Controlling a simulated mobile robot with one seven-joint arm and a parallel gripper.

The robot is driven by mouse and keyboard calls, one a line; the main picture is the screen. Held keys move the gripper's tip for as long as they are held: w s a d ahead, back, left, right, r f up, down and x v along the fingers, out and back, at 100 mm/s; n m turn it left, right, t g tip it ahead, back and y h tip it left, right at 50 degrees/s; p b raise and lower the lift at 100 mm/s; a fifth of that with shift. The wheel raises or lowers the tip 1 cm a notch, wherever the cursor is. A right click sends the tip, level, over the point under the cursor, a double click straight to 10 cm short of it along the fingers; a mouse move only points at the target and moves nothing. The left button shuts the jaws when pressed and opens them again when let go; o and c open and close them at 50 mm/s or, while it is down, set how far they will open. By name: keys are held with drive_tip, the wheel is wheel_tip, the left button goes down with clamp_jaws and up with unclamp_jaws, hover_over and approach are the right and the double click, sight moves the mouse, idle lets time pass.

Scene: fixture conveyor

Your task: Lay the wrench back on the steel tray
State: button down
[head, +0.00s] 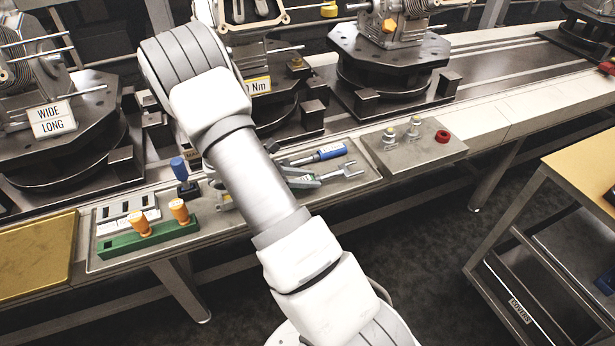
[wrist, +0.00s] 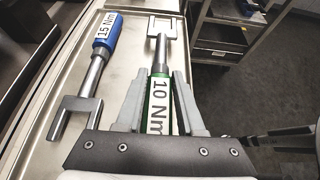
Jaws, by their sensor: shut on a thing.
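My gripper (wrist: 160,78) is shut around the green handle of a wrench (wrist: 159,98) marked 10 Nm, in the wrist view. Its grey forked head (wrist: 163,27) points away from me. In the head view this wrench's fork (head: 350,170) shows to the right of my arm, over the steel tray (head: 357,192); I cannot tell whether it touches the tray. A second wrench with a blue handle (wrist: 107,34), marked 15 Nm, lies on the tray to the left of the held one. It also shows in the head view (head: 331,151).
A green block with orange-handled pieces (head: 148,238) and a blue-topped part (head: 180,169) stand left of my arm. A control box with a red button (head: 442,137) is at the right. Heavy fixtures (head: 385,65) line the conveyor behind. A cart (head: 560,165) stands at the far right.

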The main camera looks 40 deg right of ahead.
drive_tip(key=shift+f, duration=0.45)
drive_tip(key=shift+f+b, duration=0.25)
drive_tip(key=shift+b, duration=0.05)
drive_tip(key=shift+c, duration=2.2)
unclamp_jaws()
drive_tip(key=shift+a, duration=0.1)
drive_tip(key=p+v, duration=0.2)
drive_tip(key=v, duration=1.5)
drive_tip(key=shift+p, duration=0.35)
